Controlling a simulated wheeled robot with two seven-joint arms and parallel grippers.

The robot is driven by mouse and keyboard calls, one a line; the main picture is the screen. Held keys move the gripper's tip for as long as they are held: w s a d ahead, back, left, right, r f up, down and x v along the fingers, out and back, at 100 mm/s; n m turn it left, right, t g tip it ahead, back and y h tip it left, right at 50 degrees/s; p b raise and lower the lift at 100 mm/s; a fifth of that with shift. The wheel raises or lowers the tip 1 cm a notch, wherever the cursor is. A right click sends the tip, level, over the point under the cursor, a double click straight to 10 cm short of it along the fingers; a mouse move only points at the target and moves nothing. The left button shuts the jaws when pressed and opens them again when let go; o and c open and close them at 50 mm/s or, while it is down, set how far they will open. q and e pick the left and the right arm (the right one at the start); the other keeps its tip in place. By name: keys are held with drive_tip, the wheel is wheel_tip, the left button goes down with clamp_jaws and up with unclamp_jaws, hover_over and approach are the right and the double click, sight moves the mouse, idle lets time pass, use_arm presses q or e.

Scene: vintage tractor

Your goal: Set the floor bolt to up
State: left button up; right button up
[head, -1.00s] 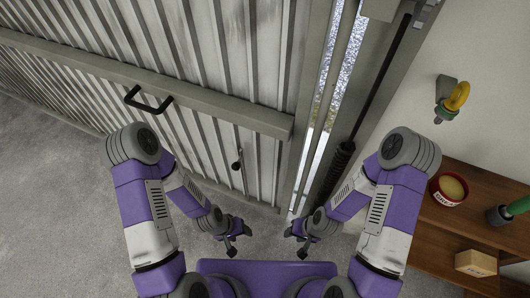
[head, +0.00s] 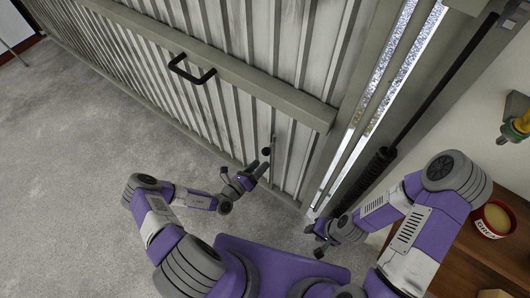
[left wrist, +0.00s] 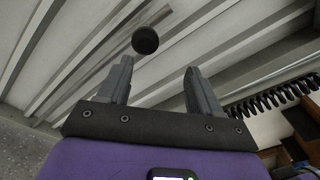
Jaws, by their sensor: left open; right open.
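The floor bolt (head: 273,137) is a thin upright rod on the lower part of the corrugated door, with a round black knob. The knob (head: 266,151) also shows in the left wrist view (left wrist: 145,40), just beyond the fingertips and nearer the left finger. My left gripper (head: 259,174) is open and empty, close to the knob in the head view. I cannot tell whether it touches the knob; the wrist view shows the fingers not around it. My right gripper (head: 314,238) is open, low by the door's right edge, away from the bolt.
The corrugated door (head: 215,85) has a black pull handle (head: 191,69) on its crossbar. A dark rod with a coil spring (head: 375,166) stands at the right. A wooden shelf (head: 475,262) with a red bowl (head: 492,219) is further right. Grey floor at left is clear.

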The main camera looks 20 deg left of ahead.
sight(263, 154)
use_arm(q)
drive_tip(key=shift+w+a+f+n+t+y, duration=0.15)
drive_tip(key=shift+w+a+n+y, duration=0.25)
drive_tip(key=shift+a, duration=0.1)
drive_tip(key=shift+w+a+f+n+t+y, duration=0.1)
drive_tip(key=shift+w+a+n+t+y, duration=0.05)
drive_tip(key=shift+w+a+n+y, duration=0.25)
drive_tip(key=b+x, duration=0.2)
drive_tip(key=x, duration=0.3)
drive_tip(key=shift+x, duration=0.75)
